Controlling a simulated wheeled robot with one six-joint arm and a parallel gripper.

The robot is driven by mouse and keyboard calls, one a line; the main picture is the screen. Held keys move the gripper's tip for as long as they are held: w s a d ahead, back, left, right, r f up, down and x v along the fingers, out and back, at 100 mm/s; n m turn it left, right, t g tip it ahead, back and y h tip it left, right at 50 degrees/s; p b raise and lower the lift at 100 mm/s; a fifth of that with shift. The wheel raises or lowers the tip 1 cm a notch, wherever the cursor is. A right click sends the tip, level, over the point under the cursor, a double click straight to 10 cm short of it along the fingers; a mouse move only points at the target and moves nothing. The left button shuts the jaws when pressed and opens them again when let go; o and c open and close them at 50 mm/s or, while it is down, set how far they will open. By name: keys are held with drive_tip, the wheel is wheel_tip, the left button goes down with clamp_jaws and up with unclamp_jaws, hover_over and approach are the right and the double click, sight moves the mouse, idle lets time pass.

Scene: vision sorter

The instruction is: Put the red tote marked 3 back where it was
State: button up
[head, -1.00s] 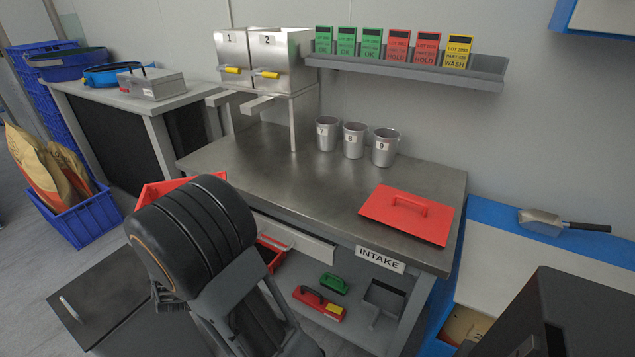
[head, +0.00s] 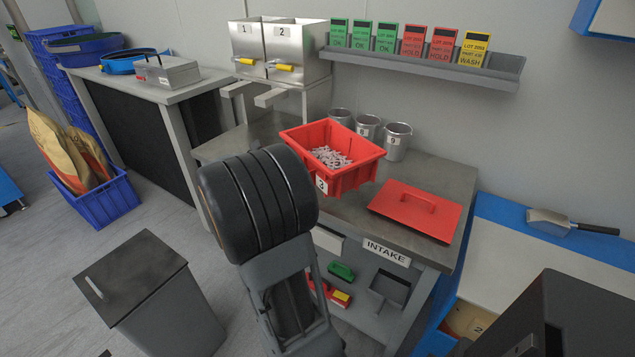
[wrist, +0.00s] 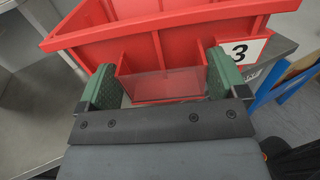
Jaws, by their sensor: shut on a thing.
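The red tote marked 3 (head: 350,178) holds a heap of small grey parts and is raised at the workbench (head: 450,170), left of the red lid (head: 414,210). My arm hides my gripper in the head view. In the wrist view my gripper (wrist: 163,88) is shut on the front of the red tote (wrist: 150,35), with one green-padded finger at each side of a red section below its rim. The 3 label shows right of the fingers. I cannot tell from the frames whether the tote touches the bench top.
Several metal cups (head: 396,140) stand behind the tote. Two metal dispensers (head: 290,45) are at the back left of the bench. A grey bin (head: 160,290) stands on the floor at left. A card rack (head: 430,62) hangs on the wall.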

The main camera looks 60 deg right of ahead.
drive_tip(key=shift+w+d+f+b, duration=0.2)
drive_tip(key=shift+w+d+f, duration=0.1)
drive_tip(key=shift+d+f, duration=1.2)
drive_tip(key=shift+w+d+f+b, duration=0.25)
drive_tip(key=shift+d+f, duration=0.8)
drive_tip(key=shift+d, duration=0.75)
drive_tip(key=shift+w+d+f+b, duration=0.15)
drive_tip(key=shift+w+d+f, duration=0.15)
drive_tip(key=shift+d+f, duration=1.2)
drive_tip(key=shift+d+f+b, duration=0.15)
drive_tip(key=shift+d+f, duration=0.05)
drive_tip(key=shift+f, duration=0.6)
drive_tip(key=shift+d+f+b, duration=0.15)
drive_tip(key=shift+d+f, duration=0.05)
drive_tip(key=shift+f, duration=0.7)
drive_tip(key=shift+f, duration=0.15)
drive_tip(key=o, duration=1)
